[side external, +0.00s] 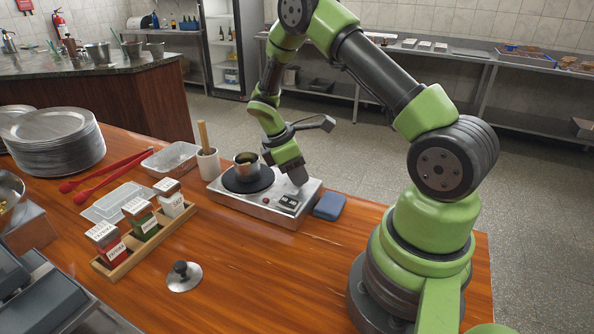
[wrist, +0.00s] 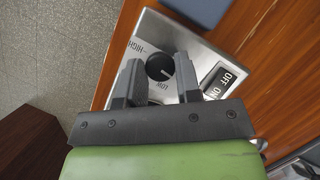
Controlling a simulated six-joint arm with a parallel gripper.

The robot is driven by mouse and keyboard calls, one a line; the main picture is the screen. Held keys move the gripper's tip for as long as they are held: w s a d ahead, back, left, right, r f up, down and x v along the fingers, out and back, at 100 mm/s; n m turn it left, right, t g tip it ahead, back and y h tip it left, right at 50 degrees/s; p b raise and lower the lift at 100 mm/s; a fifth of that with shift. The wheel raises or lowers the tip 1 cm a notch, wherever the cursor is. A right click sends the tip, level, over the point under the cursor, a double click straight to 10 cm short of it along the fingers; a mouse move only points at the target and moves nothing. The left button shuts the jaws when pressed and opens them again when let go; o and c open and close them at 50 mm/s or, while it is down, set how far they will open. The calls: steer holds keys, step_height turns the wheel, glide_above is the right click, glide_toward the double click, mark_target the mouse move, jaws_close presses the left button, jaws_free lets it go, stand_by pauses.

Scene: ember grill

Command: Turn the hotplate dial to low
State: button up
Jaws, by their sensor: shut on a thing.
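The hotplate (side external: 243,207) is a silver box on the wooden counter, with a round black burner on top. Its dial (wrist: 160,67) is a round black knob with a short white mark pointing to the lower right in the wrist view. HIGH is printed to the upper left of the dial and LOW just below it. My gripper (wrist: 158,70) is shut on the dial, one finger on each side. In the side view my gripper (side external: 298,177) comes down at the hotplate's right end and hides the dial.
A small pot (side external: 246,160) stands on the burner. An ON/OFF switch (wrist: 219,82) is beside the dial. A blue sponge (side external: 330,206) lies right of the hotplate. A mortar with a pestle (side external: 208,164) stands to its left, and a spice rack (side external: 148,246) is nearer the camera.

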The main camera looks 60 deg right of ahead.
steer(key=m+y, duration=0.1)
steer(key=m, duration=0.1)
steer(key=m+g+y, duration=0.1)
steer(key=m, duration=0.2)
steer(key=shift+d, duration=0.15)
steer(key=m+y, duration=0.1)
steer(key=m, duration=0.4)
steer(key=shift+d+y, duration=0.1)
steer(key=shift+y, duration=0.3)
steer(key=shift+m, duration=0.3)
steer(key=o, duration=0.9)
steer(key=v, duration=1)
steer(key=shift+r, duration=0.1)
